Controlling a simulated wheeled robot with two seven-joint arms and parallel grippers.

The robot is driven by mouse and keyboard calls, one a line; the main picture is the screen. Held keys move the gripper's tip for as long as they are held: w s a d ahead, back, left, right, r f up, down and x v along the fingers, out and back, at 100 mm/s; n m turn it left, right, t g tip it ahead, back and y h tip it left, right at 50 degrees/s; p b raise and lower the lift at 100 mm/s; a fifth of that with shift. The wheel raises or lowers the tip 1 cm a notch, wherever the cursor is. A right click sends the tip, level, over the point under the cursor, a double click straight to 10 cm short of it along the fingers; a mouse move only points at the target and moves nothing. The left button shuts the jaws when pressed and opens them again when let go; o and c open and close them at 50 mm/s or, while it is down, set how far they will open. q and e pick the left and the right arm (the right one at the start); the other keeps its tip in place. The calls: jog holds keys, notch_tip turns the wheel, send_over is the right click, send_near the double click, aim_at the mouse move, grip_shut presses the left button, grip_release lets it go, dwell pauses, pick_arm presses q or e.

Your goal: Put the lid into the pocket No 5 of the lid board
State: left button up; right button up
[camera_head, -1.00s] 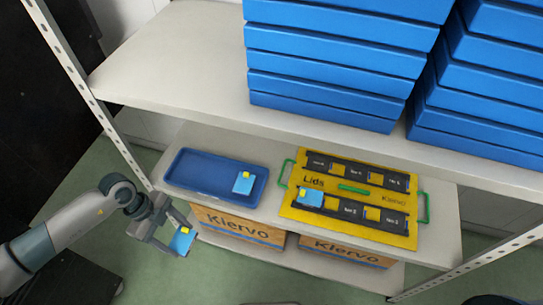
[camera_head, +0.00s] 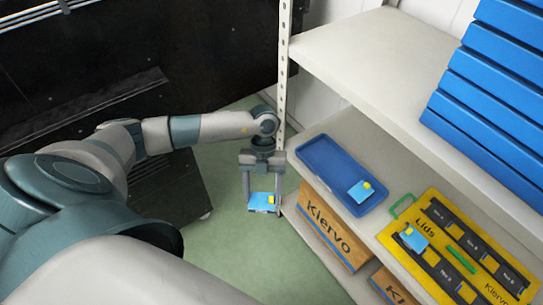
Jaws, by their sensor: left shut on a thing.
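The yellow lid board (camera_head: 407,240) lies on the lower shelf at the right, marked "Lids", with two black strips of pockets. A similar blue lid (camera_head: 413,238) sits at the left end of the nearer strip. The pocket numbers are too small to read surely. My right gripper is not in view.
A blue tray (camera_head: 322,160) on the lower shelf (camera_head: 390,165) holds another blue lid (camera_head: 360,191). The rack's upright post (camera_head: 283,90) stands beside my left gripper. Blue boxes (camera_head: 490,85) are stacked on the upper shelf (camera_head: 370,50). Kiervo cartons (camera_head: 330,232) sit below.

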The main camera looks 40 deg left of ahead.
pick_arm(q)
jog(key=w+a+r+m+t+y, duration=0.1)
jog(key=w+r+m+t+y, duration=0.3)
jog(key=r+m, duration=0.75)
jog(key=w+r+m+t+y, duration=0.2)
jog(key=w+r+m, duration=0.4)
jog(key=m, duration=1.1)
jog(key=w+d+r+m+t+h, duration=0.1)
jog(key=d+r+m+t+h, duration=0.1)
jog(key=d+r+m, duration=0.8)
jog(key=m+h, duration=0.1)
jog(key=m, duration=0.2)
jog(key=shift+w+d+h, duration=0.25)
jog(key=shift+d+h, duration=0.05)
jog(key=shift+h, duration=0.1)
jog(key=shift+d+m, duration=0.1)
jog(key=shift+m, duration=0.15)
